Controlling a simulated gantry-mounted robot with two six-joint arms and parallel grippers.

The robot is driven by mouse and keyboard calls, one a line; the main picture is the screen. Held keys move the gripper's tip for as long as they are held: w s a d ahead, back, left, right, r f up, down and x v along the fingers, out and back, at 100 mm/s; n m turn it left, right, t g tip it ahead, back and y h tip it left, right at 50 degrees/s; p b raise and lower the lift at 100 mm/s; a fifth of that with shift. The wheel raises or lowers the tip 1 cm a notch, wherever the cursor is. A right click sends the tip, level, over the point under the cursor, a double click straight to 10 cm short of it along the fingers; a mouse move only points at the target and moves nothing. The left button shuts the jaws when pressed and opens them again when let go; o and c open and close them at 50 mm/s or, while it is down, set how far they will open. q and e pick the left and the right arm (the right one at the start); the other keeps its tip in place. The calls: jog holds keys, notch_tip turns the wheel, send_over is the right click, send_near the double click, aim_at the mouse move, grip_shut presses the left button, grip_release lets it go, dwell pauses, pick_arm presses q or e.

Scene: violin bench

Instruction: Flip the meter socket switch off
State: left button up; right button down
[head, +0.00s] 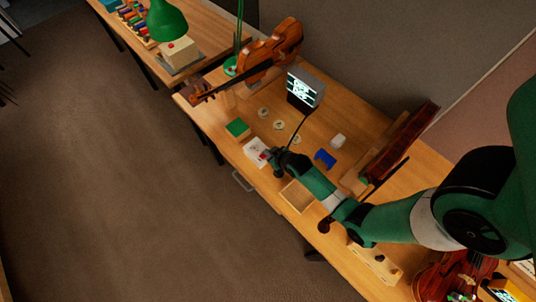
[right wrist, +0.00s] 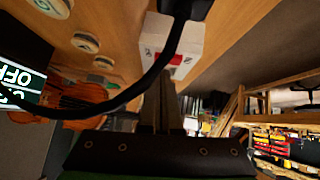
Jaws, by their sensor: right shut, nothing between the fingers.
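The meter socket is a white block (right wrist: 172,45) with a red switch (right wrist: 177,60) on its face and small dark markings beside it. In the head view the white and red socket (head: 256,152) sits near the bench's front edge. My right gripper (head: 271,153) is beside it; in the right wrist view its closed fingers (right wrist: 160,78) point at the switch face, with nothing between them. Whether the tips touch the switch is unclear. A black plug (right wrist: 187,8) with a cable is at the socket. The meter's lit screen (head: 301,88) shows pale lettering. My left gripper is out of view.
The black cable (right wrist: 135,92) curves across close to my right fingers. Round discs (head: 279,125), a green block (head: 238,128), a blue piece (head: 325,158) and a wooden tray (head: 297,196) lie on the bench. A violin (head: 275,52) stands behind.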

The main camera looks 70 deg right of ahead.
jog(key=shift+d+f, duration=0.1)
jog(key=shift+f, duration=0.3)
